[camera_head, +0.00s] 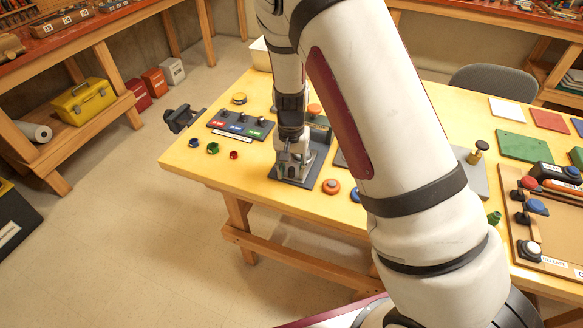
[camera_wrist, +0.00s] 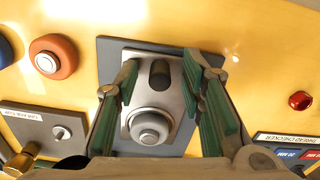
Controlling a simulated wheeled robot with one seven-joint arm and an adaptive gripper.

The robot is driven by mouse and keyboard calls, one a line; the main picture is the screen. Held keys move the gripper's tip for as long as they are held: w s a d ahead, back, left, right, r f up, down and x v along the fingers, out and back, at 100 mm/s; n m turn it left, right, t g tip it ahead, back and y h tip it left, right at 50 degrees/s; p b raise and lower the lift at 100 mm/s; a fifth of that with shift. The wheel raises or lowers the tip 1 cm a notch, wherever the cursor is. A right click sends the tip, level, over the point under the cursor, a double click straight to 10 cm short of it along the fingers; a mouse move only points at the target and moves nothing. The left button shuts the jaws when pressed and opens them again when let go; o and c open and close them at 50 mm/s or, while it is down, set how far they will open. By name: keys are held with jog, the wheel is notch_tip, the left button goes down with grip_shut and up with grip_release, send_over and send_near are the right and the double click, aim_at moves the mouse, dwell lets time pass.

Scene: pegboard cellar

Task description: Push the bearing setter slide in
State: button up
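A grey metal device, which looks like the bearing setter (camera_wrist: 172,108), stands on a dark base plate (camera_wrist: 108,52) in the wrist view. It has a round stepped silver knob (camera_wrist: 150,128) and a dark cylindrical part or opening (camera_wrist: 160,74). I cannot tell for certain which part is the slide. My gripper (camera_wrist: 160,62) is open, its green-padded fingers on either side of the device. I cannot tell if they touch it. In the head view the dark plate (camera_head: 307,172) lies near the table's front edge, and my gripper (camera_head: 292,163) is over it, hiding most of the device.
An orange button (camera_head: 331,186) sits right of the plate on the yellow table (camera_head: 205,163). My arm hides the table's middle.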

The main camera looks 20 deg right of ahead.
grip_shut()
jog(key=shift+w, duration=0.1)
jog(key=w+d+b, duration=0.1)
jog(key=w+d, duration=0.1)
jog(key=w+d+b, duration=0.1)
jog(key=w+b, duration=0.1)
jog(key=w, duration=0.1)
jog(key=w+d+b, duration=0.2)
jog(key=shift+w+d+f, duration=0.15)
jog(key=shift+w+d, duration=0.2)
jog(key=shift+w+d+r+b, duration=0.25)
jog(key=shift+w+d+b, duration=0.05)
jog(key=shift+w+d, duration=0.2)
grip_release()
